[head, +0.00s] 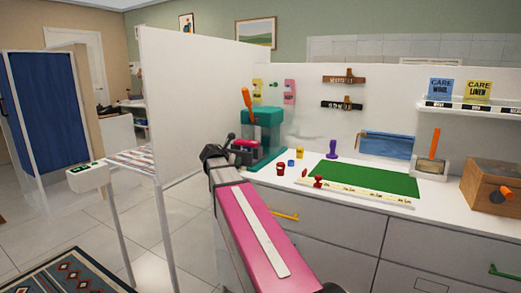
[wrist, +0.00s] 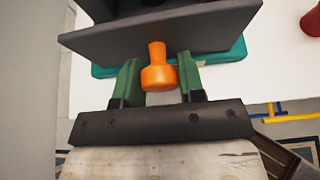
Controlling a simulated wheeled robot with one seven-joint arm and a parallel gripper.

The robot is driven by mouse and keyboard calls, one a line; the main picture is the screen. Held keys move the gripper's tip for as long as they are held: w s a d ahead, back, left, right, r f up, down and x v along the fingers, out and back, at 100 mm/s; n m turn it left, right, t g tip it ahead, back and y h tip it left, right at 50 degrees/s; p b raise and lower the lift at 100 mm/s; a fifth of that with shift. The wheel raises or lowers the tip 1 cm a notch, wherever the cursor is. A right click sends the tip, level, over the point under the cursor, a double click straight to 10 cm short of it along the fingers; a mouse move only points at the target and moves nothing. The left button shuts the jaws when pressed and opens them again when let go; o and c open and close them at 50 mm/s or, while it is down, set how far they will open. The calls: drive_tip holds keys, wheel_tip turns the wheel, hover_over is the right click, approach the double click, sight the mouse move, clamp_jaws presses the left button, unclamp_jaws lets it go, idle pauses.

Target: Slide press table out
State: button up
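The teal press (head: 264,130) stands on the white counter, with an orange lever (head: 247,97) at its upper left. My gripper (head: 218,150) is at the press's front left, and its fingertips are hard to make out in the head view. In the wrist view, an orange knob (wrist: 158,74) sits between my green fingers (wrist: 160,82), which touch or nearly touch both its sides. The knob sticks out from a dark grey plate (wrist: 160,35), which looks like the press table. A teal base (wrist: 232,50) shows behind it.
Small coloured pots (head: 280,168), a purple stamp (head: 332,146) and a green mat (head: 368,178) lie to the right. A wooden box (head: 495,188) stands farther right. A white partition (head: 190,90) rises on the left. Drawers (head: 325,240) run below the counter.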

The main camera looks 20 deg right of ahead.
drive_tip(key=shift+s+a, duration=0.15)
drive_tip(key=shift+a, duration=0.1)
drive_tip(key=shift+o, duration=1)
drive_tip(key=shift+s+a, duration=0.1)
drive_tip(key=shift+s+a, duration=0.3)
drive_tip(key=shift+a, duration=0.05)
drive_tip(key=shift+o, duration=1.2)
drive_tip(key=shift+s+a, duration=0.35)
drive_tip(key=shift+a, duration=0.1)
